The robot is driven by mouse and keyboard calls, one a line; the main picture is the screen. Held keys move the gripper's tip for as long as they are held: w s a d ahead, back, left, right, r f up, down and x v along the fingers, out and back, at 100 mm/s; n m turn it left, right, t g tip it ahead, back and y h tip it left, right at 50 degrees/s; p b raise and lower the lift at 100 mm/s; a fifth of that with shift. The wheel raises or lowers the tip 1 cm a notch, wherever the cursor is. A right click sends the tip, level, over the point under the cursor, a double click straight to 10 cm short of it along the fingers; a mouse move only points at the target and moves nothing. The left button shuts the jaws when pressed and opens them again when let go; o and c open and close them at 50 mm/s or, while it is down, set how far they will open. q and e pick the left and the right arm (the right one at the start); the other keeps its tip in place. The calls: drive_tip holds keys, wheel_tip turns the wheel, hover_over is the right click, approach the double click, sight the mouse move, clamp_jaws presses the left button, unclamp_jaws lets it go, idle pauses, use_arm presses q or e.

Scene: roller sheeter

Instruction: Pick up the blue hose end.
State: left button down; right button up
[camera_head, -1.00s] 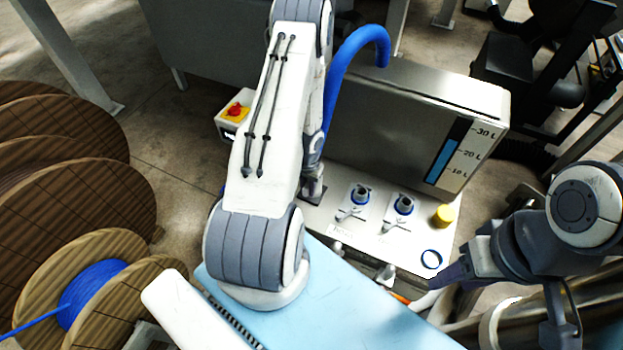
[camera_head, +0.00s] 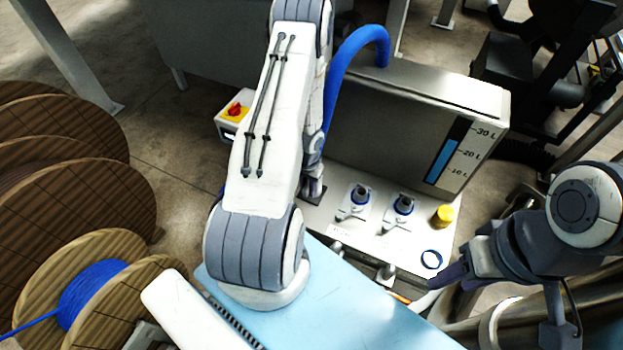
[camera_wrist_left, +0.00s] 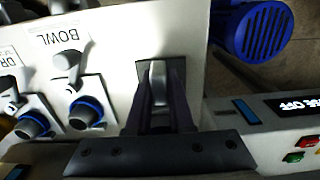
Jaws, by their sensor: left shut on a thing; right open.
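The blue hose (camera_head: 343,68) arcs from the top of the grey tank and drops behind my left forearm in the head view. Its lower end is mostly hidden there by the arm. My left gripper (camera_head: 313,188) points down at the panel in front of the tank. In the left wrist view, my left gripper (camera_wrist_left: 159,100) is shut on a light grey end piece (camera_wrist_left: 158,77), standing over a dark square mount. My right gripper (camera_head: 436,283) is open and empty near the panel's right front corner.
Two blue-ringed valves (camera_head: 360,197) (camera_head: 403,206) and a yellow cap (camera_head: 443,216) sit on the panel right of my left gripper. The tank (camera_head: 400,125) stands behind. A box with a red knob (camera_head: 235,111) is to the left. Cable reels (camera_head: 80,185) stand far left.

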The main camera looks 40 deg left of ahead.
use_arm(q)
drive_tip(key=shift+w+a+r, duration=0.2)
drive_tip(key=shift+w, duration=0.3)
drive_tip(key=shift+r+p, duration=0.8)
drive_tip(key=shift+p, duration=0.05)
wheel_tip(320, 180, up, 3)
drive_tip(key=p, duration=0.3)
drive_tip(key=shift+r, duration=0.1)
drive_tip(key=w+d+r+p, duration=0.1)
drive_tip(key=d+r+p, duration=0.2)
drive_tip(key=d, duration=0.2)
drive_tip(key=w+d+r+p, duration=0.2)
drive_tip(key=d+r+p, duration=0.1)
drive_tip(key=d, duration=0.3)
drive_tip(key=shift+w+p, duration=0.3)
drive_tip(key=shift+p, duration=0.05)
drive_tip(key=shift+d+f, duration=0.1)
